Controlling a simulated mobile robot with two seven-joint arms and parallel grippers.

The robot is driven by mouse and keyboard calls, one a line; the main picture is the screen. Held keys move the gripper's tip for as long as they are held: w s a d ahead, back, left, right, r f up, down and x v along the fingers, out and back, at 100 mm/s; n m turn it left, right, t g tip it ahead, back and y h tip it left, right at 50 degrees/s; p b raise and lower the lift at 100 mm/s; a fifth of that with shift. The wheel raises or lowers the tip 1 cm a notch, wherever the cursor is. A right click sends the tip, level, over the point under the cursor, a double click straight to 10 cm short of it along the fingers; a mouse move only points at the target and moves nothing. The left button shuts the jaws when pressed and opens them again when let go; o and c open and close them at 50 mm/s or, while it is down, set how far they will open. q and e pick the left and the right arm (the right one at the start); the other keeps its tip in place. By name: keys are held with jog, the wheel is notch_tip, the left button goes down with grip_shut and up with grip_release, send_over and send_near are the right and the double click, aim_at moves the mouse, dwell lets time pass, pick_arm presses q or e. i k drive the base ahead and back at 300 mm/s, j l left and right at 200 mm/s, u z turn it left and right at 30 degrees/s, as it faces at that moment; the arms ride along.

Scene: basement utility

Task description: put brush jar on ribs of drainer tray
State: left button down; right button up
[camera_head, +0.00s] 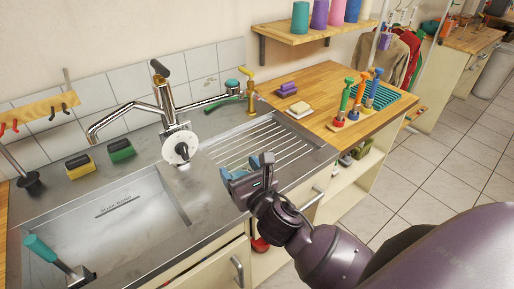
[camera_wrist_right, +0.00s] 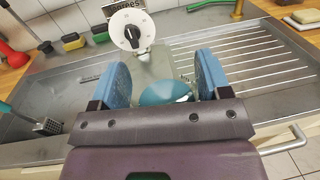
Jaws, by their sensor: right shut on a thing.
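My right gripper (camera_head: 246,178) is above the counter between the sink basin and the ribbed metal drainer (camera_head: 262,146). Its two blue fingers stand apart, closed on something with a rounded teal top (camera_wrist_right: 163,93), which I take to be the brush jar. The jar's lower body is mostly hidden by the gripper, and I cannot make it out in the head view. The drainer's ribs also show in the right wrist view (camera_wrist_right: 245,58), right of the fingers, and look bare. My left gripper is not in view.
A tap (camera_head: 160,110) and a white dial (camera_head: 180,147) stand behind the gripper. Sponges (camera_head: 121,150), a soap dish (camera_head: 298,108), upright coloured tools (camera_head: 346,97) and a teal rack (camera_head: 385,95) stand around.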

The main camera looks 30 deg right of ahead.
aim_at(293, 147)
jog(key=l+u, duration=0.35)
jog(key=l, duration=1.35)
